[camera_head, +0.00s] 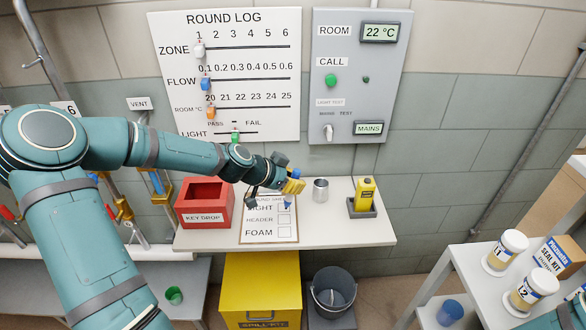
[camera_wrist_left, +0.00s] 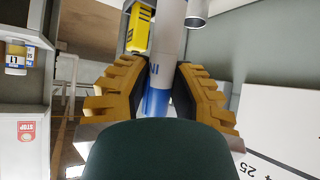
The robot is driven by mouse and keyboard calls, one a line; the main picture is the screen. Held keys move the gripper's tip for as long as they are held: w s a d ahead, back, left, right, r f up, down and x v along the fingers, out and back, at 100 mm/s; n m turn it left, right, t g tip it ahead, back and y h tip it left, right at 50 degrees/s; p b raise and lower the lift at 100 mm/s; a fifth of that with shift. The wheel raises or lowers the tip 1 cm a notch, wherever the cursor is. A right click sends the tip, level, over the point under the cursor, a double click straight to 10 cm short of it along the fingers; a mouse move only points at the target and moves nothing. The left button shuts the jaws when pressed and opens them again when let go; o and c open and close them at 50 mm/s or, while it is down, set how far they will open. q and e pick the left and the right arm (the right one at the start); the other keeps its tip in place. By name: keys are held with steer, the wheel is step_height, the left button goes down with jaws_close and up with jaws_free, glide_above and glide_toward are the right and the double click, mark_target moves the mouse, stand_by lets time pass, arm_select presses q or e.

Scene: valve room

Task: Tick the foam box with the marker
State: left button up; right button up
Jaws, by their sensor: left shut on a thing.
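My left gripper (camera_head: 290,186), with yellow ribbed fingers, is over the upper part of the check sheet (camera_head: 256,237) on the shelf. It is shut on a marker, which shows in the left wrist view as a white barrel (camera_wrist_left: 168,42) with a blue part (camera_wrist_left: 156,102) between the fingers. In the head view a small blue bit shows just below the fingers, near the LIGHT row. I cannot tell whether the marker touches the paper. The foam box (camera_head: 285,232) is at the right end of the lowest row, below the gripper. No clear mark shows in it. My right gripper is out of view.
A red key drop box (camera_head: 205,215) stands left of the sheet. A metal cup (camera_head: 321,190) and a yellow device (camera_head: 364,192) in a dark holder stand to the right. The shelf's front right is clear. A grey bucket (camera_head: 333,291) and yellow spill kit (camera_head: 262,280) are below.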

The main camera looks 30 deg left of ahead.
mark_target(286, 207)
arm_select(q)
steer(key=shift+s+f, duration=0.35)
steer(key=shift+s, duration=0.15)
steer(key=shift+f+b, duration=1.15)
steer(key=shift+f, duration=0.25)
steer(key=shift+f+b, duration=1.9)
steer(key=shift+f, duration=0.55)
steer(key=shift+f+b, duration=0.5)
steer(key=shift+f, duration=0.15)
steer(key=shift+s+d, duration=0.1)
steer(key=shift+d, duration=0.4)
jaws_close()
steer(key=shift+a, duration=0.4)
steer(key=shift+w+a, duration=0.2)
steer(key=shift+a, duration=0.2)
steer(key=shift+w+a, duration=0.1)
steer(key=shift+a, duration=0.3)
steer(key=shift+d, duration=0.4)
